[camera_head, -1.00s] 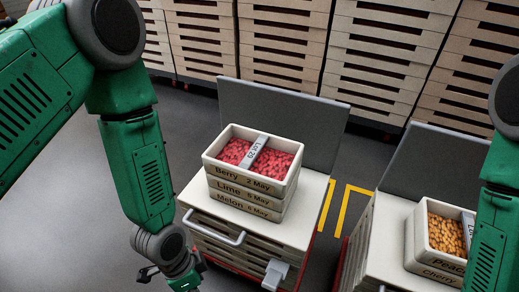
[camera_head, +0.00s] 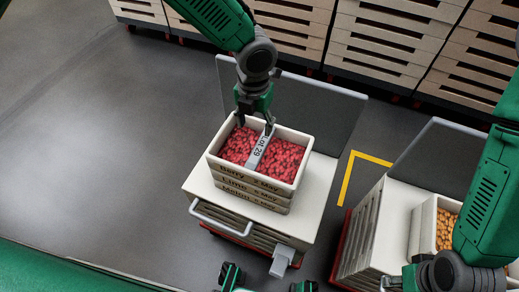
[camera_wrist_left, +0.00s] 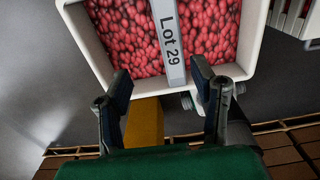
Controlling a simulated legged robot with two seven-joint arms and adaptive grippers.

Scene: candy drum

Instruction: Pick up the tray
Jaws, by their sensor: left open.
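The top tray (camera_head: 233,174), labelled Berry, is cream-coloured, full of red candies, and has a grey Lot 29 strip (camera_head: 260,150) across it. It sits on the Lime and Melon trays (camera_head: 243,198). My left gripper (camera_head: 254,121) is open and empty at the tray's far rim. In the left wrist view, the open fingers (camera_wrist_left: 160,90) are spread at that rim near the end of the strip; contact cannot be told. My right arm is at the right; its gripper (camera_head: 396,282) shows only in part near the bottom edge.
The stack stands on a white-topped cart (camera_head: 312,200) with a front handle and a grey back panel (camera_head: 335,105). Another cart (camera_head: 378,210) at the right holds a tray of orange candies (camera_head: 446,230). Crate stacks line the back. Open floor lies at the left.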

